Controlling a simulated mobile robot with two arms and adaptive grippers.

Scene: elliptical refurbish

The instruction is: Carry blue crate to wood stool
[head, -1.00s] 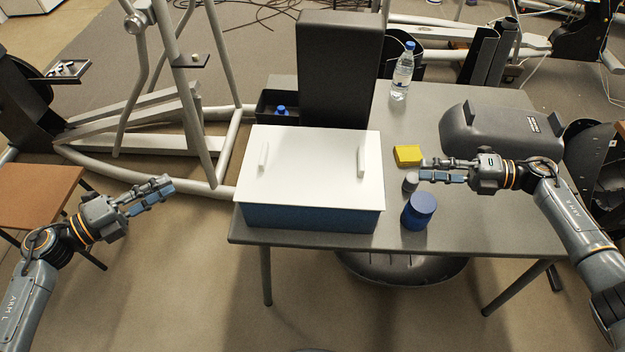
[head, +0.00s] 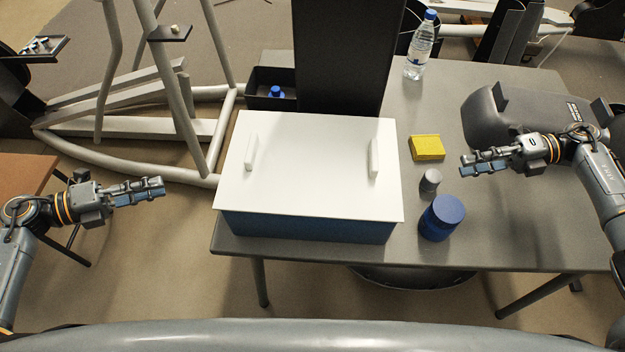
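The blue crate (head: 305,226) stands on the left part of the grey table, covered by a white lid (head: 312,170) with two upright white handles. The wood stool (head: 22,180) is at the left edge, partly out of view and partly behind my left arm. My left gripper (head: 162,187) is in the air left of the crate, apart from it, with its fingers seen nearly edge-on. My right gripper (head: 464,167) is over the table to the right of the crate, empty and apart from it. Its two fingers show a small gap.
A blue round container (head: 441,219), a small grey cylinder (head: 430,181), a yellow block (head: 427,148) and a water bottle (head: 420,46) stand right of the crate. A black panel (head: 345,55) rises behind it. Grey tubular frames (head: 185,100) fill the back left.

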